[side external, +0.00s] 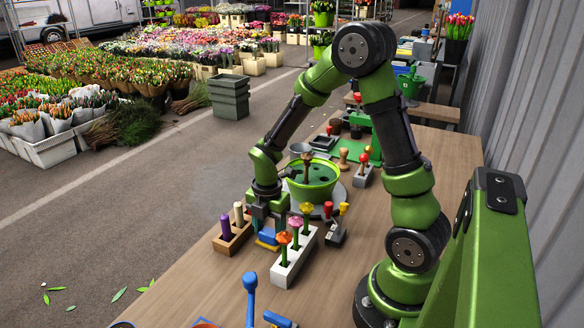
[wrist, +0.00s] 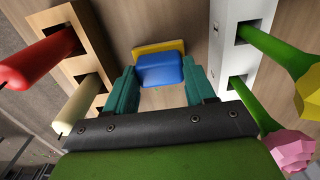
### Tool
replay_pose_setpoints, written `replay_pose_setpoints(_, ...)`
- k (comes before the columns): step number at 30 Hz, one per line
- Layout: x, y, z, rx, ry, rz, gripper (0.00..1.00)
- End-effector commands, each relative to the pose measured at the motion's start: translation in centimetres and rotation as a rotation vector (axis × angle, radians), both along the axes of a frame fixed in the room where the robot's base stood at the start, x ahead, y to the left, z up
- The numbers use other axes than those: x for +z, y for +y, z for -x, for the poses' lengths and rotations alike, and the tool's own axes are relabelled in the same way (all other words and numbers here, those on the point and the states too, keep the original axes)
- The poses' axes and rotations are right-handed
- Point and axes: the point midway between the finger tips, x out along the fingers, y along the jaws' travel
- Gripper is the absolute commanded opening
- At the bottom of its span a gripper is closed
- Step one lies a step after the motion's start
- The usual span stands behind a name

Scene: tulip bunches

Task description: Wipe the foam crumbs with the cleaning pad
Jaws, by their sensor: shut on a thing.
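The cleaning pad (side external: 267,237) has a blue upper part and a yellow layer; it also shows in the wrist view (wrist: 160,70). My gripper (side external: 265,226) points down at the pad. In the wrist view, the teal fingers of my gripper (wrist: 160,82) are on either side of the blue part, shut on it. The pad is low over the wooden table (side external: 190,287); I cannot tell whether it touches the top. I cannot make out any foam crumbs in either view.
A wooden block with pegs (side external: 232,238) stands close left of my gripper. A white block with artificial flowers (side external: 293,263) stands close right. Behind is a green bowl (side external: 312,185). A blue-handled tool (side external: 250,295) is at the front. Bare tabletop lies left of it.

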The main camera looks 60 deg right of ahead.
Motion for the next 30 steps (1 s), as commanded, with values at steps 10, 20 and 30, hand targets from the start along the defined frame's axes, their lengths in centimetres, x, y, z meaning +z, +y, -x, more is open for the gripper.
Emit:
replay_pose_setpoints(10, -0.1, 3.2, 0.0, 0.003, 0.000, 0.000, 0.30)
replay_pose_setpoints(20, -0.1, 6.2, 0.0, 0.003, 0.000, 0.000, 0.30)
replay_pose_setpoints(30, -0.1, 8.9, 0.0, 0.002, 0.000, 0.000, 0.30)
